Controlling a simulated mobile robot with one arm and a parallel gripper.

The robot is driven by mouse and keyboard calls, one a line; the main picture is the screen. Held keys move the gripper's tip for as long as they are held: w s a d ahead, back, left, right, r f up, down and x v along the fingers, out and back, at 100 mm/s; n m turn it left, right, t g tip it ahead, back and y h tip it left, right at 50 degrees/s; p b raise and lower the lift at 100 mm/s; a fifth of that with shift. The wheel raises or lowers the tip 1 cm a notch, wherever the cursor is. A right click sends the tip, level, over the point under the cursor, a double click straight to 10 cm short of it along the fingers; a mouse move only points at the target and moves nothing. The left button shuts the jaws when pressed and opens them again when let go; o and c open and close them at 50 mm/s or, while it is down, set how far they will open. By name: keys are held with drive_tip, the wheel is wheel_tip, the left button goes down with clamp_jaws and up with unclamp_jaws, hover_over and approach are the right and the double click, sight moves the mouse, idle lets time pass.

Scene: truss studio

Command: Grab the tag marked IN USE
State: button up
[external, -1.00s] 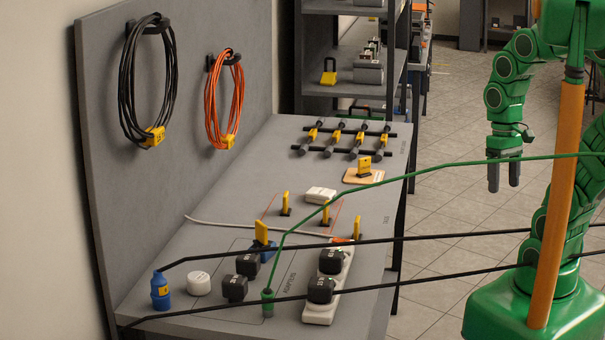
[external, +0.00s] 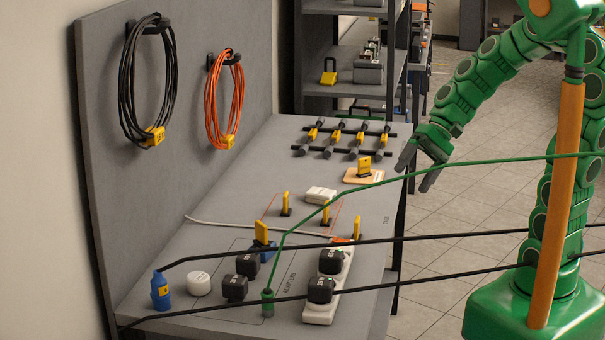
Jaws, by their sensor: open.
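Several yellow tags show in the external view, and I cannot read which is marked IN USE. Upright yellow tags stand on the grey bench (external: 225,215): one at the middle (external: 285,202), one right of it (external: 326,214), one by the white power strip (external: 357,228) and one by a blue piece (external: 261,232). Another yellow tag (external: 364,166) stands on a small wooden block (external: 356,178). Yellow tags also hang on the black cable coil (external: 154,136) and the orange cable coil (external: 228,141). My gripper (external: 413,178) is open and empty, near the bench's right edge, right of the wooden block.
Black adapters (external: 247,265), a blue plug (external: 160,290) and a white puck (external: 199,284) sit at the bench front. A green cable (external: 450,163) and two black cables (external: 450,235) stretch right across the floor area. Rods with yellow pieces (external: 335,140) lie at the back.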

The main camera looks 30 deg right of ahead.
drive_tip(key=w+a+r+m+t+y, duration=0.2)
drive_tip(key=w+a+m+y, duration=0.25)
drive_tip(key=w, duration=0.55)
drive_tip(key=m+t, duration=0.5)
drive_tip(key=m, duration=0.7)
hover_over(326, 213)
drive_tip(key=s+d, duration=0.2)
drive_tip(key=s, duration=0.3)
wheel_tip(326, 213, down, 8)
drive_tip(key=w+d+f+m+h, duration=0.1)
drive_tip(key=f+m, duration=0.1)
drive_tip(key=f, duration=0.1)
drive_tip(key=w+d+f+m, duration=0.1)
drive_tip(key=f, duration=0.2)
drive_tip(key=w+d+f+m+t+h, duration=0.1)
drive_tip(key=f+m, duration=0.1)
drive_tip(key=f, duration=0.2)
drive_tip(key=shift+w+d+m+h, duration=0.1)
drive_tip(key=shift+w+m+h, duration=0.2)
drive_tip(key=shift+m+h, duration=0.05)
drive_tip(key=shift+w+d+f+x, duration=0.1)
drive_tip(key=shift+d+x, duration=0.05)
drive_tip(key=shift+x, duration=1.75)
drive_tip(key=shift+w+d+f+x, duration=0.1)
drive_tip(key=shift+f+x, duration=0.05)
drive_tip(key=shift+x, duration=1.8)
drive_tip(key=c, duration=1)
